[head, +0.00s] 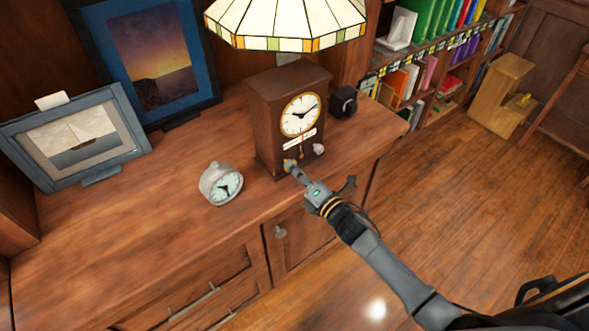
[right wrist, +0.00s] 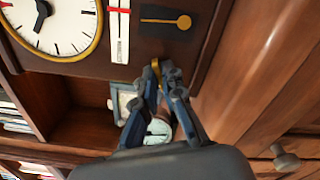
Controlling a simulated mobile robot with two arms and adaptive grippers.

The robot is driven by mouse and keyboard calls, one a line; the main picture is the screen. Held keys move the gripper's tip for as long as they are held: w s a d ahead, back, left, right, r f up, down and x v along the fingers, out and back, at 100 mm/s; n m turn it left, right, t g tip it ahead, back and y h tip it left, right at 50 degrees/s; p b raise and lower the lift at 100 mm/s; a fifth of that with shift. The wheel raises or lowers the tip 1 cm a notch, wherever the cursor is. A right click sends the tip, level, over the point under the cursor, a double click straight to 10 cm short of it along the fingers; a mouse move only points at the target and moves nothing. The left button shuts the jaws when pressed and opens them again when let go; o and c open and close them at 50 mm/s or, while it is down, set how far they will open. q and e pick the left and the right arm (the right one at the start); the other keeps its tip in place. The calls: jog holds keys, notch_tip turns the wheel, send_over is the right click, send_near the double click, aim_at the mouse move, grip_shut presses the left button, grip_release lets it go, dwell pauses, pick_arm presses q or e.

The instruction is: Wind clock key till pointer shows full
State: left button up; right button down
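The brown wooden clock (head: 262,120) stands upright on the cabinet under the lamp, its white dial (head: 299,114) facing forward. Below the dial is a white gauge strip (head: 300,139) with a small red mark; it also shows in the right wrist view (right wrist: 119,36). I cannot read the pointer's level clearly. The brass clock key (right wrist: 156,68) is at the lower front of the clock, mostly hidden by my fingers. My right gripper (head: 290,166) is at the key, its fingertips (right wrist: 165,74) closed together around it. My left gripper is out of view.
A small alarm clock (head: 221,184) stands left of my right gripper. Two framed pictures stand at the left. The cabinet top (head: 130,225) is clear at the front left.

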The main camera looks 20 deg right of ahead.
jog(key=shift+m, duration=0.4)
